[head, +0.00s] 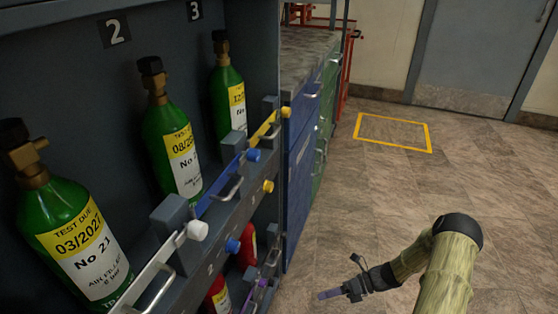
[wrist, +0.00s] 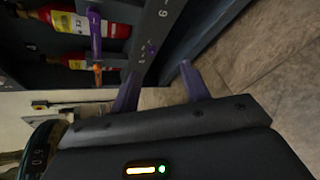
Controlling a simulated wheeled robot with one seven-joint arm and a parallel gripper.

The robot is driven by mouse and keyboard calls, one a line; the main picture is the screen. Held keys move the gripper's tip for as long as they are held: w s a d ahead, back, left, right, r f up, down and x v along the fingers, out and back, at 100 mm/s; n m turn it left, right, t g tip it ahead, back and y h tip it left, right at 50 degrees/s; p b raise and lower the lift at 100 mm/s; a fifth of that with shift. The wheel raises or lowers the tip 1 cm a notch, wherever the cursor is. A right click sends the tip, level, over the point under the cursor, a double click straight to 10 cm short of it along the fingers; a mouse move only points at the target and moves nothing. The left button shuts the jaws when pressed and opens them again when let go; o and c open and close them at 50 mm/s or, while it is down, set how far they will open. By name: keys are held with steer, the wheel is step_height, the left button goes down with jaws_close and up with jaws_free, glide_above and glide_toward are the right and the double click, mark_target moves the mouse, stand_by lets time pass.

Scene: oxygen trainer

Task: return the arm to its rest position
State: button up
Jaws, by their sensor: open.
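My gripper (head: 330,294) is at the lower right of the head view, out over the tiled floor and to the right of the rack. My arm (head: 440,258) reaches down to it, bent, from the lower right. In the wrist view the two purple fingers of my gripper (wrist: 160,90) stand apart with nothing between them. The gripper is apart from the rack and touches nothing that I can see.
A grey rack (head: 272,58) with green cylinders (head: 170,135) and red cylinders (head: 217,296) fills the left. Blue drawers (head: 300,150) stand beyond it. A yellow floor square (head: 392,149) lies before a grey door (head: 470,50). The floor on the right is clear.

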steer(key=s+r+n+t+h+p, duration=0.1)
steer(key=s+r+n+h+p, duration=0.3)
steer(key=r+n, duration=0.7)
steer(key=s+r+n+t+h, duration=0.25)
steer(key=r+n+h, duration=0.25)
steer(key=r+n, duration=0.5)
steer(key=s+r+n+h+p, duration=0.2)
steer(key=s+r+n+h, duration=0.25)
steer(key=r+n, duration=0.65)
step_height(320, 180, up, 41)
steer(key=m+p, duration=0.2)
steer(key=p, duration=3.5)
steer(key=shift+w+m+p, duration=0.25)
steer(key=shift+m+p, duration=0.05)
steer(key=shift+a, duration=0.1)
